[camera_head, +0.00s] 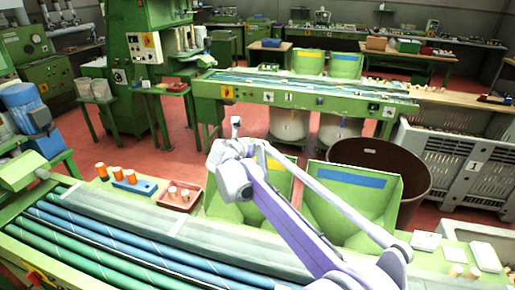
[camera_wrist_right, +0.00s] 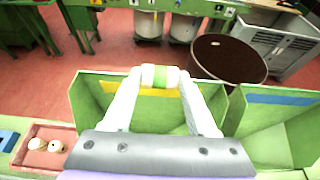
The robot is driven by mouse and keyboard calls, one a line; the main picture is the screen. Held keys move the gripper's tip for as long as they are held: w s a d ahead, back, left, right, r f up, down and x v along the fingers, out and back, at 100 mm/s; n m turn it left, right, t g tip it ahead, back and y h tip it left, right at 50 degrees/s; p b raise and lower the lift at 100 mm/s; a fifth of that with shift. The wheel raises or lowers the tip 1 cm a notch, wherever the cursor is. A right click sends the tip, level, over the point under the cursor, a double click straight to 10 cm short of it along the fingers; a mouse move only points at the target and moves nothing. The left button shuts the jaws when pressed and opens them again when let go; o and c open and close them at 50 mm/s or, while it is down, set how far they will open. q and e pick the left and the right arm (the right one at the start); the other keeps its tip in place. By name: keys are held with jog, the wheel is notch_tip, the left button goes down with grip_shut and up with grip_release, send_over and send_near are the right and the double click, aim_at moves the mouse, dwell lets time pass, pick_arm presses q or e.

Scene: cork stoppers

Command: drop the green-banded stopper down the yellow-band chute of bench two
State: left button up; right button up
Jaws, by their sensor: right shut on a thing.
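My right gripper (camera_wrist_right: 160,80) is shut on the green-banded stopper (camera_wrist_right: 160,76), a pale stopper with a green band around its middle, held crosswise between the fingertips. In the head view my right gripper (camera_head: 236,130) is raised above the near bench's chutes. The yellow-band chute (camera_wrist_right: 88,98) of the near bench is a green open box below and behind the stopper; the fingers partly hide its yellow band (camera_wrist_right: 120,88). The far bench also has a yellow-band chute (camera_head: 308,62). I cannot read which bench is two. My left gripper is not in view.
A blue-band chute (camera_head: 385,205) adjoins the near yellow one. A brown barrel (camera_head: 385,152) and a grey crate (camera_head: 455,165) stand behind. A red tray (camera_head: 181,197) and a blue holder (camera_head: 138,187) with stoppers lie to the left. Red floor separates the benches.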

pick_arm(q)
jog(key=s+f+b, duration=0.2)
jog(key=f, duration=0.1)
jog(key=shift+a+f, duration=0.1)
pick_arm(e)
notch_tip(320, 180, down, 6)
jog(key=shift+s, duration=0.15)
jog(key=shift+a, duration=0.1)
jog(key=o, duration=1.4)
jog(key=shift+c, duration=0.2)
